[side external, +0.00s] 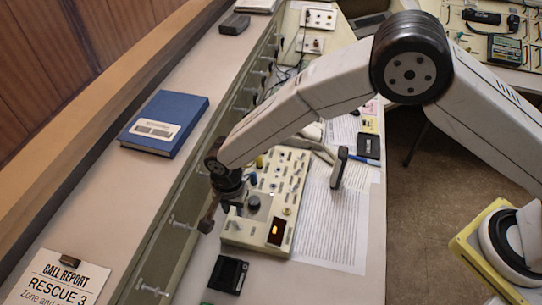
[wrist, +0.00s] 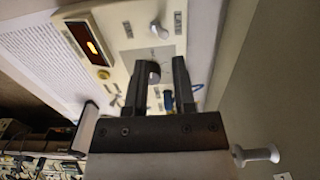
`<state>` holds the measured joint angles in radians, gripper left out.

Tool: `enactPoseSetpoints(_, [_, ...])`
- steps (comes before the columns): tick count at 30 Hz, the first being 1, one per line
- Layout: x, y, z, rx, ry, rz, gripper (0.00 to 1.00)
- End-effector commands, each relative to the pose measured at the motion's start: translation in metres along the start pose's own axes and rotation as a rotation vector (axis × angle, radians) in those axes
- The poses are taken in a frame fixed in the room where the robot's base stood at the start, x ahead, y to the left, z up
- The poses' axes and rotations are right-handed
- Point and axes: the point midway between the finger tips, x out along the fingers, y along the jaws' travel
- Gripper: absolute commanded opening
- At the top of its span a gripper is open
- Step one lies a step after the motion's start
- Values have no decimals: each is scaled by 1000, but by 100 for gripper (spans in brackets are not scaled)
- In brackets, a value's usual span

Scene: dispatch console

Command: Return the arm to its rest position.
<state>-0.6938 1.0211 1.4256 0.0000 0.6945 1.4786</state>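My gripper (side external: 208,221) is at the left edge of the cream control panel (side external: 262,232), above the console. In the wrist view my gripper (wrist: 162,62) shows two dark fingers apart, with a clear gap between them. The panel (wrist: 118,45) lies beyond the fingers, and a dark round knob (wrist: 153,72) shows in the gap. I see nothing clamped between the fingers. My arm reaches down to the console from the upper right. Whether a finger touches the panel cannot be told.
The panel carries knobs, switches and a lit orange display (side external: 276,232). A black box (side external: 228,275) lies in front of it. Printed sheets (side external: 335,225) and a dark handset-like object (side external: 339,168) are to its right. A blue book (side external: 164,123) lies on the left ledge.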

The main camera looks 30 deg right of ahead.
Motion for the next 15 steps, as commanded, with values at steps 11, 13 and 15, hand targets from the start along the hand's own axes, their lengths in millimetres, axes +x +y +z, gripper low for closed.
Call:
enactPoseSetpoints(11, [-24,1,-14,-70,14,-89,32])
enactPoseSetpoints(13, [-33,9,-28,-97,19,-93,32])
enactPoseSetpoints(15, [-44,20,-43,-129,24,-98,32])
